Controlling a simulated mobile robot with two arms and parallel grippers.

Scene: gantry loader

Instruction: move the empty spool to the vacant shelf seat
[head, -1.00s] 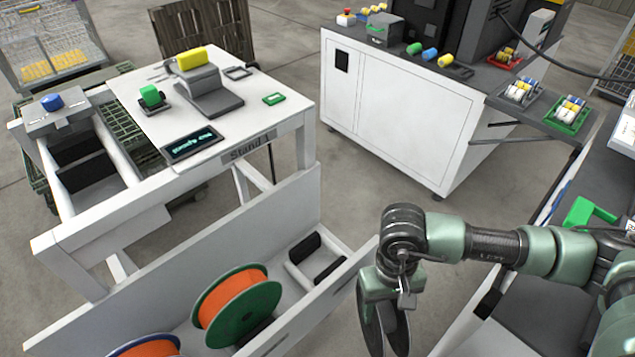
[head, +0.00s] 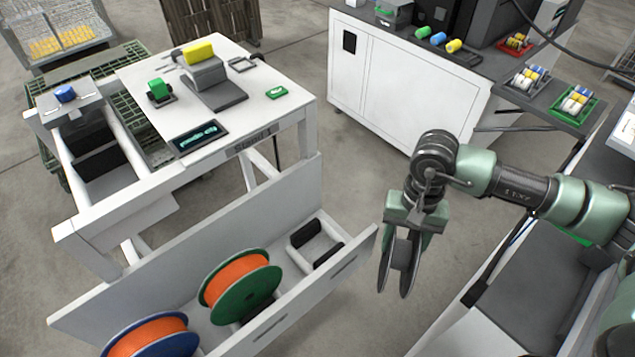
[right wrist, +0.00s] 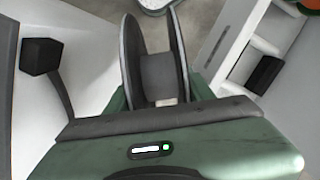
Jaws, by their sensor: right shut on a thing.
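The empty spool (head: 411,268) has dark grey flanges and a bare grey core. My right gripper (head: 408,226) is shut on it and holds it in the air, flanges hanging down, right of the shelf's end. The spool also fills the upper middle of the right wrist view (right wrist: 158,72). The vacant shelf seat (head: 334,256), a white frame with black pads, is at the right end of the low white shelf (head: 262,222). It is left of the spool and apart from it. One black pad also shows in the right wrist view (right wrist: 265,74). My left gripper is out of view.
A green spool with orange winding (head: 262,290) sits beside the vacant seat, and a blue one (head: 178,340) is further left. The white stand table (head: 245,115) rises behind the shelf. A white cabinet (head: 385,90) stands at the back. Open floor lies behind the spool.

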